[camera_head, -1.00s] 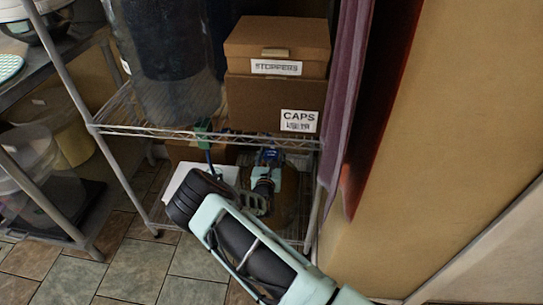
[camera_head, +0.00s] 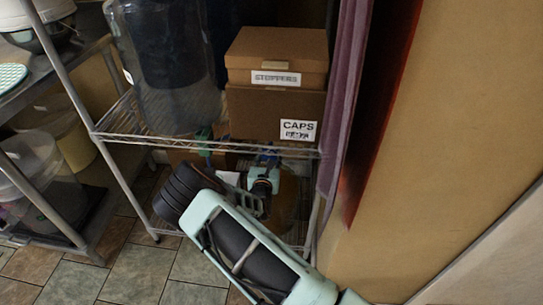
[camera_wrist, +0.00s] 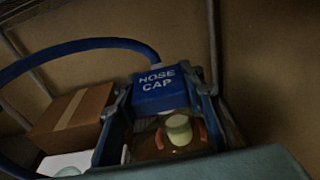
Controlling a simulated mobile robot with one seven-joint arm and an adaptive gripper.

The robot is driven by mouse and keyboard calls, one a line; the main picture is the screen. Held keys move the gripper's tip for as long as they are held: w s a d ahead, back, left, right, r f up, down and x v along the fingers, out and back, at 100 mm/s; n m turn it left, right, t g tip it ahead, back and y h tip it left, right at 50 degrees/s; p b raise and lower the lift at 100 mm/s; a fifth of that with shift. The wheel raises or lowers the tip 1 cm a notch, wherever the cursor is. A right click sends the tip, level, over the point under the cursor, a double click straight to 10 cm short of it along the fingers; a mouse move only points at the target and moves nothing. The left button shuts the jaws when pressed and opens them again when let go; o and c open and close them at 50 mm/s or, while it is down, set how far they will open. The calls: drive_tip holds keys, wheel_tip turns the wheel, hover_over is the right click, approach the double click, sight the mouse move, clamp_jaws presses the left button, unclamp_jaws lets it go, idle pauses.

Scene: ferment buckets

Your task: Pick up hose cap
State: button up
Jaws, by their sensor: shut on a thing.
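The hose cap (camera_wrist: 158,91) is a blue block with white lettering reading as hose cap, in the middle of the wrist view. A blue hose (camera_wrist: 90,44) arches to the left from its top. My gripper (camera_wrist: 160,100) has a finger on each side of the cap and is shut on it. In the head view my gripper (camera_head: 264,172) is at the lower part of the wire rack, below the middle shelf. A bit of blue (camera_head: 268,159) shows at its tips; most of the cap is hidden there.
The wire shelf (camera_head: 150,146) lies just above my gripper. It bears a stoppers box (camera_head: 255,55), a caps box (camera_head: 262,103) and a large clear vessel (camera_head: 180,105). A cardboard box (camera_wrist: 75,118) and a round pale stopper-like thing (camera_wrist: 179,129) are near the cap.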

sight(266, 157)
drive_tip(key=s+r, duration=0.1)
drive_tip(key=s+r+p, duration=0.1)
drive_tip(key=r, duration=0.1)
drive_tip(key=s+a+r, duration=0.1)
drive_tip(key=shift+r, duration=0.15)
drive_tip(key=s+a+r+p, duration=0.2)
drive_tip(key=s+a+r, duration=0.1)
drive_tip(key=s, duration=0.5)
drive_tip(key=shift+w+d+f+b, duration=0.65)
drive_tip(key=shift+w+f+b, duration=0.65)
drive_tip(key=shift+w+f, duration=0.45)
drive_tip(key=shift+w+d+f+b, duration=0.7)
drive_tip(key=shift+w+f+b, duration=0.7)
drive_tip(key=shift+w, duration=0.5)
drive_tip(key=shift+w+d+f+b, duration=0.65)
drive_tip(key=shift+w+f+b, duration=0.6)
drive_tip(key=shift+w+f, duration=0.5)
drive_tip(key=shift+w, duration=0.2)
drive_tip(key=shift+w+d+f, duration=0.1)
drive_tip(key=shift+w, duration=0.1)
drive_tip(key=shift+w+d+f+b, duration=0.15)
drive_tip(key=shift+w+f+b, duration=0.15)
drive_tip(key=shift+w+b, duration=0.2)
drive_tip(key=shift+w, duration=0.1)
